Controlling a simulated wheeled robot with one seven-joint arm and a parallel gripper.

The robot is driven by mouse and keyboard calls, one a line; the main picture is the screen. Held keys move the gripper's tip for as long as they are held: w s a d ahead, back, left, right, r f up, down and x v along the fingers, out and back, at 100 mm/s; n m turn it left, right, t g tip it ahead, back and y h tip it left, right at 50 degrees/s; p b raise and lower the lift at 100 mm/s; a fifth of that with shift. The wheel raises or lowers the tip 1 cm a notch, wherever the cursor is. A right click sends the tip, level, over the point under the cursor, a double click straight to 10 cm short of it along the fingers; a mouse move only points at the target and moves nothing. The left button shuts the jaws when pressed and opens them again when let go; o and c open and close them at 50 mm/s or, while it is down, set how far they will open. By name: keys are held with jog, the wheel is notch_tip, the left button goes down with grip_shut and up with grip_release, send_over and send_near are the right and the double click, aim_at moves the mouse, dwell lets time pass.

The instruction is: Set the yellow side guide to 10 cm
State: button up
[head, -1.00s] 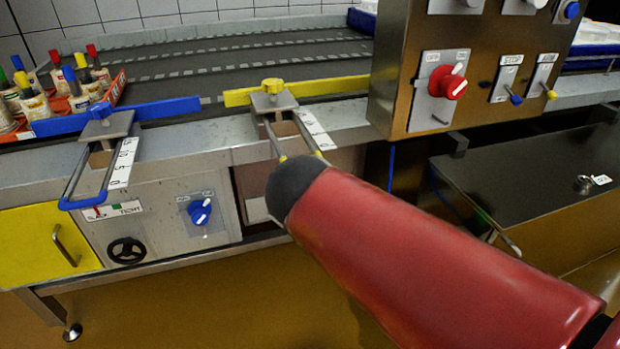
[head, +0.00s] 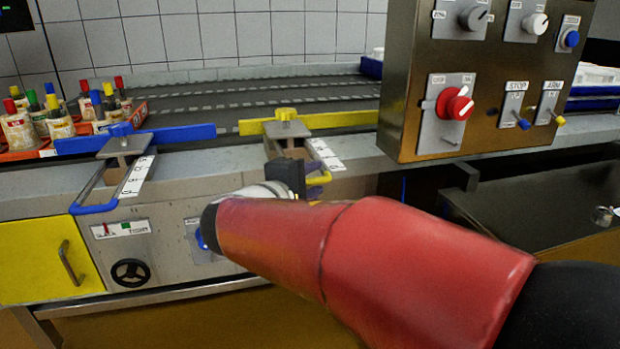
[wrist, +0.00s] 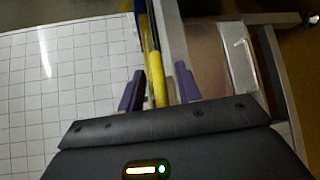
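The yellow side guide (head: 330,120) is a yellow bar along the near edge of the dark conveyor, with a yellow knob (head: 286,113) on its bracket. Its white scale strip (head: 327,154) slants toward me, and its yellow handle end (head: 320,180) shows just right of my gripper (head: 291,178). The scale's reading is too small to tell. In the wrist view a yellow bar (wrist: 156,79) lies between the two separated fingertips of my gripper (wrist: 159,88), with gaps visible on both sides. My gripper is open there; whether it touches the bar is unclear.
A blue side guide (head: 180,135) with its own scale and blue handle stands to the left. An orange tray (head: 138,115) holds several bottles behind it. A control box (head: 485,80) with a red knob juts out at the right. A handwheel (head: 130,272) sits below.

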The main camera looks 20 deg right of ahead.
jog(key=shift+w+d+f, duration=0.1)
jog(key=shift+w+d, duration=0.35)
jog(key=shift+w, duration=0.05)
jog(key=c, duration=0.7)
jog(key=shift+f, duration=0.1)
grip_shut()
